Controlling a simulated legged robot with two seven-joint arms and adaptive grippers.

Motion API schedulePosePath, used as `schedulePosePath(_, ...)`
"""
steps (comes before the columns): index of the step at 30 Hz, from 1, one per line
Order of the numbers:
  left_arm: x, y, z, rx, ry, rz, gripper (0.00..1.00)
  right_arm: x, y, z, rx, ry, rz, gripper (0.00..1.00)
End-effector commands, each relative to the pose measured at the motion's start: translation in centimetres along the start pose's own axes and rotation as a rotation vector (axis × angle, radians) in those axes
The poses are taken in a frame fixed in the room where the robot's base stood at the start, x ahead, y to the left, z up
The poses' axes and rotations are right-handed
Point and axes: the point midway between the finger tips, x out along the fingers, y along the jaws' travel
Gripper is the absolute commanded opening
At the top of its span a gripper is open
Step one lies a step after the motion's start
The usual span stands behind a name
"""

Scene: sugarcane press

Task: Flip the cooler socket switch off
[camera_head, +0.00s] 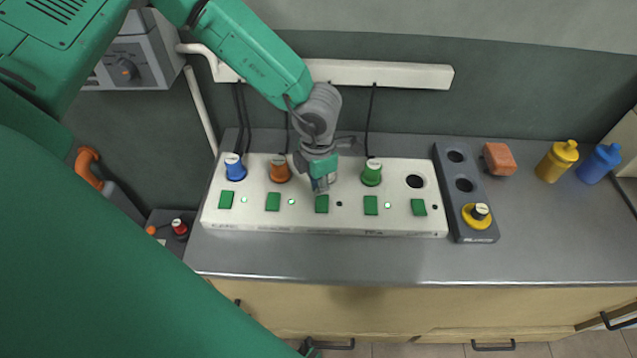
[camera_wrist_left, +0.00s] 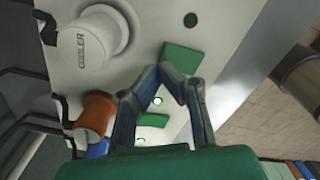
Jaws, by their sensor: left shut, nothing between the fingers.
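A white socket strip (camera_head: 300,226) lies on the grey counter, with a row of green switches and small indicator lights. The white plug marked COOLER (camera_wrist_left: 92,40) sits in its socket in the left wrist view. The green cooler switch (camera_head: 322,204) is the middle one, also in the wrist view (camera_wrist_left: 181,58). The indicator beside it (camera_head: 339,204) is dark. My left gripper (camera_head: 320,187) is shut and empty, its tips (camera_wrist_left: 165,70) just by that switch. I cannot tell whether they touch. The arm hides the cooler plug in the head view.
Blue (camera_head: 235,168), orange (camera_head: 279,169) and green (camera_head: 371,173) plugs stand in the strip near the gripper. A dark holder (camera_head: 466,212) with a yellow-ringed plug is to the right. An orange block (camera_head: 498,159) and two bottles stand further right. The counter front is clear.

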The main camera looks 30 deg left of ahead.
Motion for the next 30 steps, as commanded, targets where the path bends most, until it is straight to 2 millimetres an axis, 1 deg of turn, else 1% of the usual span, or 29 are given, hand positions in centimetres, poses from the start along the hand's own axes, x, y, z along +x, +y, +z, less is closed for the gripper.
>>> schedulePosePath(7, 0.2, -0.5, 0.3, 0.001, 0.002, 0.006, 0.0, 0.2, 0.0, 0.0, 0.001, 0.0, 0.0, 0.4)
schedulePosePath(20, 1.1, 0.2, -0.1, 0.0, -0.002, -0.003, 0.0, 0.5, 0.0, 0.0, 0.001, 0.0, 0.001, 0.4)
schedulePosePath(30, 1.5, -0.3, 0.2, 0.001, 0.001, 0.003, 0.0, 0.8, 0.0, 0.0, 0.001, 0.0, 0.0, 0.4)
